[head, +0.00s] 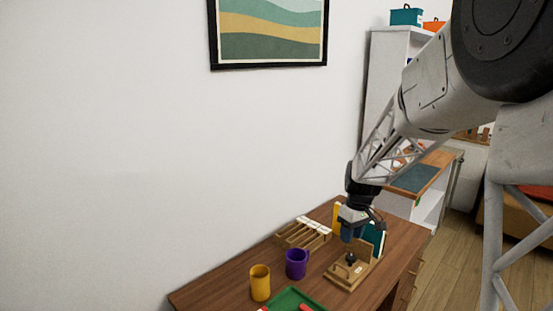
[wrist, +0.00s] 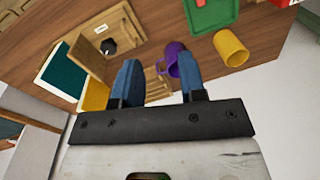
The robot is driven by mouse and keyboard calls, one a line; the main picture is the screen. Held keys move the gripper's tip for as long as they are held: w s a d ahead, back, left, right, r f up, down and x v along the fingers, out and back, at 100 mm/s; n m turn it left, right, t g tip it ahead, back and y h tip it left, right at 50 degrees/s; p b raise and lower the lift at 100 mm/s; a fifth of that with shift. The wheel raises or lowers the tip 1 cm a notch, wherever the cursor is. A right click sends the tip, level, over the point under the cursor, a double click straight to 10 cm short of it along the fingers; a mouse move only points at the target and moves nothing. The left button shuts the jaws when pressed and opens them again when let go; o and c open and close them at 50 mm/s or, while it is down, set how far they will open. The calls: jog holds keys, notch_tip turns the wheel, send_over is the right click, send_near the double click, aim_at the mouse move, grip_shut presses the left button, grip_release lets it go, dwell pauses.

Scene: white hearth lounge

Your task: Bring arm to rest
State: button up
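My gripper (head: 350,236) hangs over the wooden desk (head: 235,283) at the end of my arm, which reaches in from the upper right in the head view. In the wrist view my gripper (wrist: 160,62) has its two blue fingers spread apart with nothing held between them. A purple mug (wrist: 172,50) shows beyond the fingers, apart from them. In the head view, a wooden stand (head: 343,277) with a black knob (head: 351,258) is just below my gripper. I cannot tell the exact gap.
The purple mug (head: 297,263) and a yellow mug (head: 260,283) stand left of the stand. A green tray (head: 290,298) lies at the front. A slotted wooden rack (head: 303,233) and upright books (head: 375,238) are behind. A white wall is left.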

jog(key=s+a+r+m+t, duration=0.1)
jog(key=s+r+m, duration=0.1)
jog(key=s, duration=1.1)
jog(key=s+a+r+m+t, duration=0.1)
jog(key=s+r, duration=0.3)
jog(key=s, duration=0.9)
jog(key=s+a+r+m+t+h, duration=0.1)
jog(key=s+a+r+m, duration=0.1)
jog(key=s, duration=1)
notch_tip(320, 180, up, 2)
jog(key=shift+s+r+m, duration=0.1)
jog(key=shift+s+m, duration=0.3)
jog(key=shift+m, duration=0.5)
